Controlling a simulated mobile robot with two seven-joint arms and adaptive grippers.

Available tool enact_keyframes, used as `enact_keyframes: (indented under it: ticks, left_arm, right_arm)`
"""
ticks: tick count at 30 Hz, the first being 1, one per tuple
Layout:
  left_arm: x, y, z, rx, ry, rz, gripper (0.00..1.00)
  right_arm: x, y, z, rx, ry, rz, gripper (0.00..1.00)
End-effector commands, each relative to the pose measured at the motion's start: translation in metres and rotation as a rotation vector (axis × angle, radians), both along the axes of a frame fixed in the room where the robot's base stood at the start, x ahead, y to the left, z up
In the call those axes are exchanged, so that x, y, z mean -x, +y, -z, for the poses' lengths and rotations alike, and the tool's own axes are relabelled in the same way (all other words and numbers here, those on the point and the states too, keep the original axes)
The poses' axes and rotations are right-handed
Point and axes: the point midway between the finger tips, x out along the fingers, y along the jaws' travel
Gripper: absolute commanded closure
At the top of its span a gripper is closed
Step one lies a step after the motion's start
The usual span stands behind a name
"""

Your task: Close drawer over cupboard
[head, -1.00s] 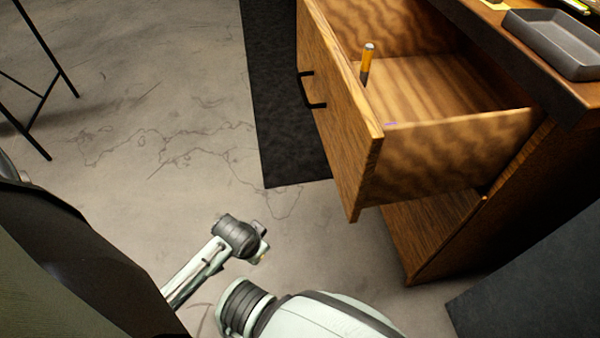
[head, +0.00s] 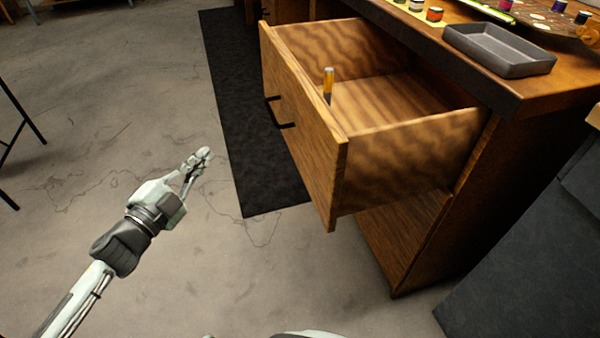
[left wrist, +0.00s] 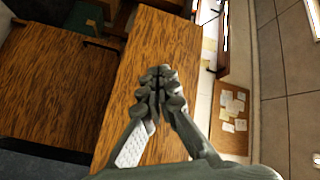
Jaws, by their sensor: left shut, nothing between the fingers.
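The wooden drawer (head: 300,118) stands pulled far out of the wooden cabinet (head: 455,215) in the head view. Its front has a black handle (head: 278,112), and an orange and dark cylindrical item (head: 328,85) stands upright inside. My left gripper (head: 201,157) is shut and empty, in the air to the left of the drawer front and apart from it. In the left wrist view my left gripper (left wrist: 160,82) shows its fingers together before a wooden panel (left wrist: 160,50), with a black handle beyond. My right gripper is not in view.
A grey tray (head: 500,50) and several small jars (head: 435,14) sit on the cabinet top. A dark mat (head: 245,130) lies on the floor by the drawer. A dark block (head: 530,250) stands at the right.

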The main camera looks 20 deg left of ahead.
Motion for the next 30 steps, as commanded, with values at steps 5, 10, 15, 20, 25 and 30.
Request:
enact_keyframes:
  ticks: [5,10,15,20,25,30]
  left_arm:
    - [0.037,-0.062,-0.042,-0.284,-0.2,0.435,1.0]
    - [0.078,-0.092,-0.04,-0.437,-0.256,0.713,1.0]
    - [0.091,-0.102,-0.037,-0.48,-0.266,0.804,1.0]
    - [0.081,-0.119,-0.039,-0.48,-0.27,0.805,1.0]
    - [0.06,-0.148,-0.04,-0.477,-0.271,0.804,1.0]
    - [0.04,-0.178,-0.04,-0.477,-0.27,0.803,1.0]
  right_arm:
    - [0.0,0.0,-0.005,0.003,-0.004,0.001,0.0]
    - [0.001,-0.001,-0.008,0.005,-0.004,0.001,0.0]
    - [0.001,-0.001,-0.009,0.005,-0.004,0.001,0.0]
    - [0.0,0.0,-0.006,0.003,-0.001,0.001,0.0]
    - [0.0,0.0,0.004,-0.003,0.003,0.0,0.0]
    - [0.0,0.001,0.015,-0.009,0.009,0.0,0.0]
